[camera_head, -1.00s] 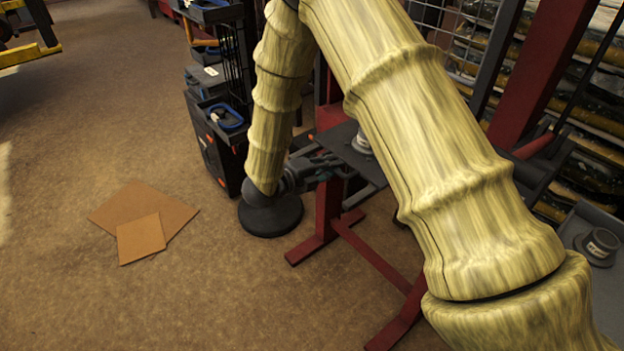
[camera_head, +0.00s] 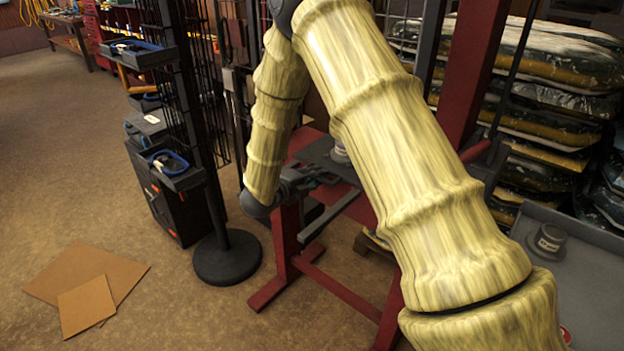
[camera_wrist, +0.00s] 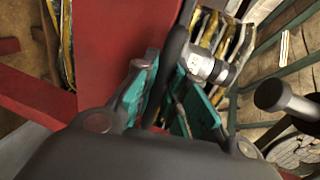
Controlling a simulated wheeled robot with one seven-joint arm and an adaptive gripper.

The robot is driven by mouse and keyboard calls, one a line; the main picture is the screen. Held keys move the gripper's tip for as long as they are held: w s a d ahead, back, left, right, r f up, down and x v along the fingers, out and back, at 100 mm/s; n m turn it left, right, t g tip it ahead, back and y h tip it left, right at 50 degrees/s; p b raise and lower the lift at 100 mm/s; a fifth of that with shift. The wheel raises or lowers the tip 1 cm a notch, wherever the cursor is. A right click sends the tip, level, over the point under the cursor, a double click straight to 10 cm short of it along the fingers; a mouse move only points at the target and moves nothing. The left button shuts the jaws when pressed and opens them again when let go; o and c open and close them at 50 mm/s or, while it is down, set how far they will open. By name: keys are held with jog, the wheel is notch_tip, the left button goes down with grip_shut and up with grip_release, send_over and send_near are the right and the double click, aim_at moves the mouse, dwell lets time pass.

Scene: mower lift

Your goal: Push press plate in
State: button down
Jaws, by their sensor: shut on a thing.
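The press plate (camera_head: 318,150) is a dark flat plate on the red press frame (camera_head: 460,75) in the head view. A small grey cylinder (camera_head: 341,154) stands on it, partly hidden by my arm. My gripper (camera_head: 308,180) is at the plate's near left edge. In the wrist view my gripper (camera_wrist: 166,100) has teal fingers on both sides of a dark edge, which looks like the press plate (camera_wrist: 168,68). It is shut on that edge. The grey cylinder with a pale label (camera_wrist: 207,68) shows just beyond the fingers. The plate's far side is hidden.
A black rack with a round base (camera_head: 228,257) and a dark cabinet (camera_head: 165,195) stand left of the press. A grey tray (camera_head: 590,270) holding another labelled cylinder (camera_head: 547,243) is at right. Cardboard sheets (camera_head: 90,285) lie on the open floor at left.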

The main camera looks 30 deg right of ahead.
jog(key=shift+d+r, duration=0.1)
jog(key=shift+d, duration=0.1)
jog(key=c, duration=1.8)
grip_release()
jog(key=shift+c, duration=0.2)
jog(key=o, duration=0.4)
jog(key=shift+w+d, duration=0.1)
jog(key=shift+d, duration=0.1)
jog(key=shift+a, duration=0.3)
jog(key=v, duration=1.1)
jog(key=shift+a, duration=0.4)
